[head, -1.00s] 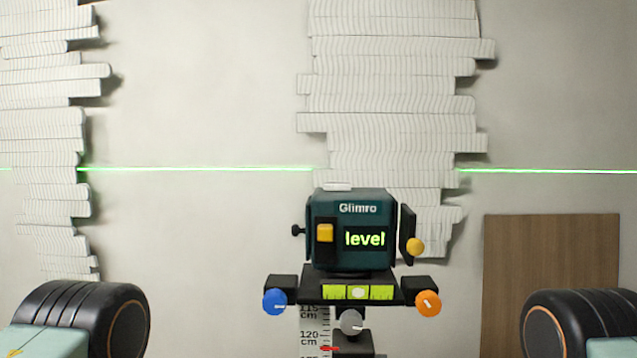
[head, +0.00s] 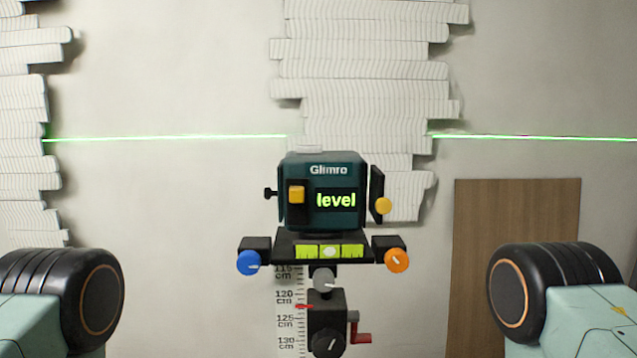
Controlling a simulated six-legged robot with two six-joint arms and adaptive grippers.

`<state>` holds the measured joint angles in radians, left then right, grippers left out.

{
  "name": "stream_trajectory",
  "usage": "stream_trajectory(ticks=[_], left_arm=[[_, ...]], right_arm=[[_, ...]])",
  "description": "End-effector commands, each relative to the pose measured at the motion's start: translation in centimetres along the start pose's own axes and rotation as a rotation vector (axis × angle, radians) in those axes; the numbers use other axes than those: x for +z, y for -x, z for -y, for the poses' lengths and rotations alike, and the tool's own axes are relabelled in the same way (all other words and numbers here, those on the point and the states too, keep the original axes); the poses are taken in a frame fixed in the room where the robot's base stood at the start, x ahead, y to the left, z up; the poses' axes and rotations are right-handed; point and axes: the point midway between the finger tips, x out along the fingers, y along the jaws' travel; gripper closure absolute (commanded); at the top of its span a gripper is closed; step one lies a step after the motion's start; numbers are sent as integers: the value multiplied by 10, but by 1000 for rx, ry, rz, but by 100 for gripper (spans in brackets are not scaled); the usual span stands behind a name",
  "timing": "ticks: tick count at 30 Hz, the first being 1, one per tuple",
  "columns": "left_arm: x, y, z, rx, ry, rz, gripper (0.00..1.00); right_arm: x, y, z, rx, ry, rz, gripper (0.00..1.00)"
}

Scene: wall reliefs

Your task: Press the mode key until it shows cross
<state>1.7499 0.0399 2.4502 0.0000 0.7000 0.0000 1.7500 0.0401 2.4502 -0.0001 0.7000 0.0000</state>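The laser level (head: 325,192) is a dark teal box labelled Glimro, standing on a black mount in the middle of the head view. Its display (head: 336,200) reads "level" in green. A yellow key (head: 296,194) sits on its front, left of the display; I see no label on it. A green laser line (head: 540,136) runs across the wall, nearly horizontal with a slight tilt. Rounded black arm parts of mine show at the lower left and lower right, apart from the device. Neither gripper's fingers are in view.
A bubble vial (head: 330,251) sits below the box, between a blue knob (head: 249,263) and an orange knob (head: 397,260). A grey knob (head: 323,279), a centimetre scale (head: 287,315) and a red crank (head: 361,338) are lower. Layered reliefs (head: 365,75) and a brown panel (head: 515,265) are behind.

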Motion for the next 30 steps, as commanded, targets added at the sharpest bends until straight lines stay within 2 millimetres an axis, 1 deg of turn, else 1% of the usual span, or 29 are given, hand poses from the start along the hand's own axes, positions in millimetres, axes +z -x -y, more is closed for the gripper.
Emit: stream_trajectory(ticks=[1,9,30], left_arm=[[0,0,0,0,0,0,46],[0,0,0,0,0,0,46],[0,0,0,0,0,0,46]], right_arm=[[0,0,0,0,0,0,78],[0,0,0,0,0,0,100],[0,0,0,0,0,0,100]])
